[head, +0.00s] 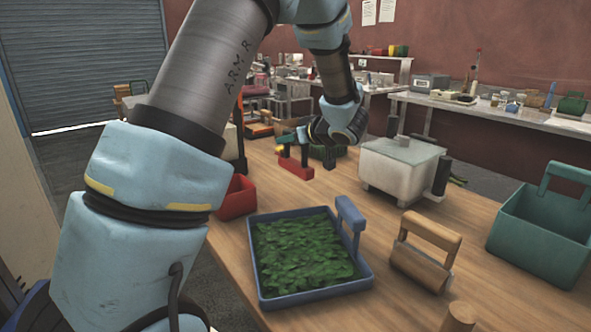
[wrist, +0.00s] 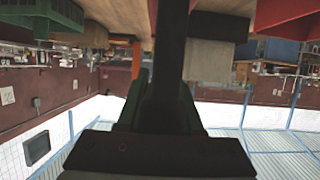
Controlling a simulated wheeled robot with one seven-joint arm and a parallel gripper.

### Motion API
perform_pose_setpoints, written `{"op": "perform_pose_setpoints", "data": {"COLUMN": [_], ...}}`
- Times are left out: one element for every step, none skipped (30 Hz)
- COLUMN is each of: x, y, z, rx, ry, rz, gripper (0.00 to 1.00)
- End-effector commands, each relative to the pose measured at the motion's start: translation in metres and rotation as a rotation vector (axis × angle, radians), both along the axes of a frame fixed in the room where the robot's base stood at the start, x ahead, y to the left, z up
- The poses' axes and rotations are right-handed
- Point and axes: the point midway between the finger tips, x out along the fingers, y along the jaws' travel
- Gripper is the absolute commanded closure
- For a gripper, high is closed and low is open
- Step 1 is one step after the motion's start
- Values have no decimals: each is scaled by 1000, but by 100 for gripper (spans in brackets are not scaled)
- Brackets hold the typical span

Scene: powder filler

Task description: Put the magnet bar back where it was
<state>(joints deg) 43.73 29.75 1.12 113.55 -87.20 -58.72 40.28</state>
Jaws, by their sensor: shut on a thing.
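My gripper (head: 292,139) is over the far part of the wooden table, at the end of my outstretched arm. In the wrist view my gripper (wrist: 163,88) has its fingers closed around a long dark bar (wrist: 173,45), which looks like the magnet bar. The bar runs from the fingers to the top of that view. In the head view a red block (head: 294,171) is just below the gripper. The bar is too small there to tell clearly from the dark parts around it, and I cannot tell whether it touches anything.
A blue tray of green leaves (head: 300,293), a red bin (head: 238,198), a white lidded machine (head: 392,170), a wooden-handled tool (head: 425,262) and a teal crate (head: 535,235) stand on the table (head: 395,304). A dark green crate (wrist: 40,14) is near the gripper.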

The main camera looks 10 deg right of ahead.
Motion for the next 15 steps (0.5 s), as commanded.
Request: {"op": "perform_pose_setpoints", "data": {"x": [0, 0, 0, 0, 0, 0, 0, 0, 0, 0, 0, 0, 0, 0, 0], "y": [0, 0, 0, 0, 0, 0, 0, 0, 0, 0, 0, 0, 0, 0, 0], "z": [-9, -13, -17, -20, -22, -25, -28, -32, -38, -43, -47, -52, -55, -58, -60], "rx": [3, 2, 2, 2, 2, 2, 1, 1, 4, 4, 4, 3, 2, 2, 1], "ry": [3, 2, 1, 0, 0, 0, 1, 1, 2, 2, 2, 2, 1, 0, -1], "rz": [-1, 0, 0, -1, -1, -1, 1, 1, -1, -1, -1, 1, 0, 0, 0], "gripper": [100, 100, 100, 100, 100, 100, 100, 100, 100, 100, 100, 100, 100, 100, 100]}}
